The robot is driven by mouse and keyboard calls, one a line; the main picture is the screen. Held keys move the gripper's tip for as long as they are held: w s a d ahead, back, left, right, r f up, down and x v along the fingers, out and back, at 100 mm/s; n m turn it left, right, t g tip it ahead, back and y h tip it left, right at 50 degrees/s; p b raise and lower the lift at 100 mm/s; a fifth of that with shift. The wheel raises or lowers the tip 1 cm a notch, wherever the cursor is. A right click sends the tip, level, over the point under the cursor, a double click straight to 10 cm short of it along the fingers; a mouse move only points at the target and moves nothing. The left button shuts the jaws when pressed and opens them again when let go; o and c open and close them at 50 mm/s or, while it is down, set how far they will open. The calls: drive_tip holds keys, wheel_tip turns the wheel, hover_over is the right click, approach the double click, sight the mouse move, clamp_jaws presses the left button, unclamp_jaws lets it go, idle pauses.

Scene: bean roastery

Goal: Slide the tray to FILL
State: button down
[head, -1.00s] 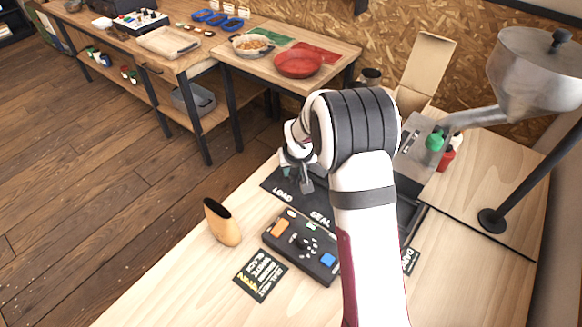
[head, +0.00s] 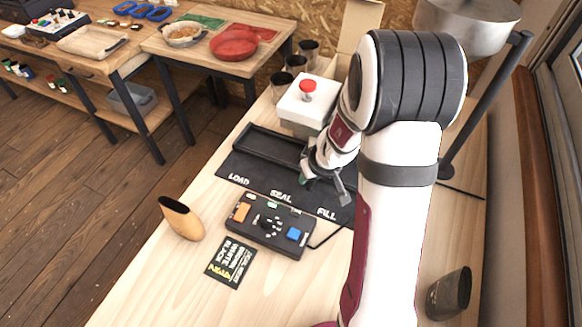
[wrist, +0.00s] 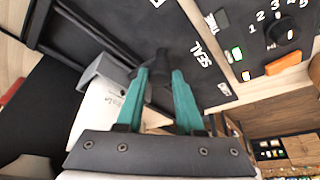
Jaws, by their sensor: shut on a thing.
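The black slide track (head: 262,150) runs across the bench, with an empty raised-rim stretch visible behind the LOAD label. White labels LOAD (head: 238,180), SEAL (head: 281,196) and FILL (head: 327,213) run left to right along its front plate. My gripper (head: 322,183) is low over the plate, between SEAL and FILL. In the wrist view, its teal fingers (wrist: 160,78) are closed around a small dark upright handle (wrist: 161,62), beside the SEAL lettering. I take this as the tray's handle; the tray body is mostly hidden by my arm in the head view.
A control box (head: 272,226) with an orange switch, a dial and a blue button sits in front of the plate. A white box with a red button (head: 308,90) stands behind the track. An orange scoop-like cup (head: 182,218), a card (head: 231,262) and a dark cup (head: 449,293) stand nearby.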

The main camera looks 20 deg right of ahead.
drive_tip(key=shift+s+d, duration=2.6)
drive_tip(key=c, duration=0.5)
unclamp_jaws()
drive_tip(key=v, duration=1.5)
drive_tip(key=shift+r, duration=0.4)
